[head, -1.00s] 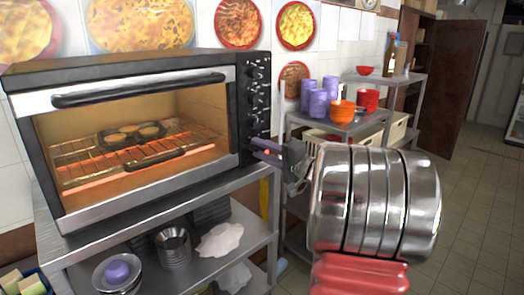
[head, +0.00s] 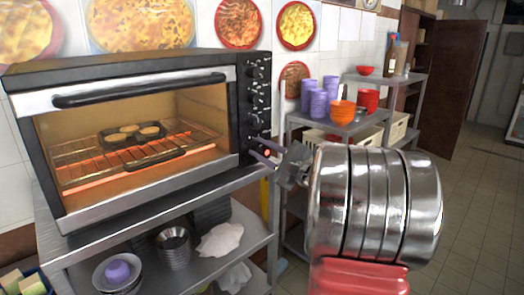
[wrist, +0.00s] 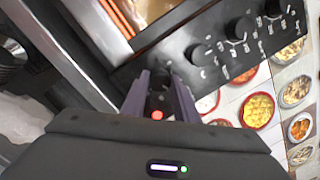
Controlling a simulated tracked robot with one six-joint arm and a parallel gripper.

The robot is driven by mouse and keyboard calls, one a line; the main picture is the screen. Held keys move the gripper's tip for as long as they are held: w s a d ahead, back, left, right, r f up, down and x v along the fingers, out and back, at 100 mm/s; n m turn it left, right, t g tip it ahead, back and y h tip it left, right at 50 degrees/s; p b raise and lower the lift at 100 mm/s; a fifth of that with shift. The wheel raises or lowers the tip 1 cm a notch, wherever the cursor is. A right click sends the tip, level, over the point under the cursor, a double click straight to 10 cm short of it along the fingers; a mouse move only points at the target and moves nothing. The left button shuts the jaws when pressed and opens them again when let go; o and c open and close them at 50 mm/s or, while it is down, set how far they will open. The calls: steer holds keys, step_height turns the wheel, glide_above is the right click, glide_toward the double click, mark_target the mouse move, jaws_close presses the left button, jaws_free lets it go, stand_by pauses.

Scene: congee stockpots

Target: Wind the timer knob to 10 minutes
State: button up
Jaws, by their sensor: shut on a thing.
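The oven (head: 140,62) has a black control panel (head: 246,120) on its right side with a column of dark knobs. My gripper (head: 262,152) reaches the lower part of this panel from the right. In the wrist view its two purple fingers (wrist: 160,92) are shut on the lowest knob, the timer knob (wrist: 159,78), one finger on each side. The fingers partly hide the knob, and its pointer and the minute marks cannot be read. A red light (wrist: 157,115) glows just below the knob, between the fingers.
The other knobs (wrist: 198,54) sit in line along the panel, close to the fingers. A steel shelf (head: 255,185) carries the oven. A rack (head: 352,128) with purple cups (head: 318,98) and orange bowls (head: 342,111) stands behind my arm. Floor at right is clear.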

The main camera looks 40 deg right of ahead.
steer(key=shift+f+m, duration=0.3)
steer(key=shift+m, duration=0.4)
steer(key=o, duration=0.8)
steer(key=shift+o, duration=1.3)
steer(key=shift+r, duration=0.15)
steer(key=s+f, duration=0.1)
steer(key=s, duration=1.2)
steer(key=shift+s+d+f, duration=0.2)
steer(key=shift+s+d, duration=0.1)
steer(key=shift+s, duration=0.1)
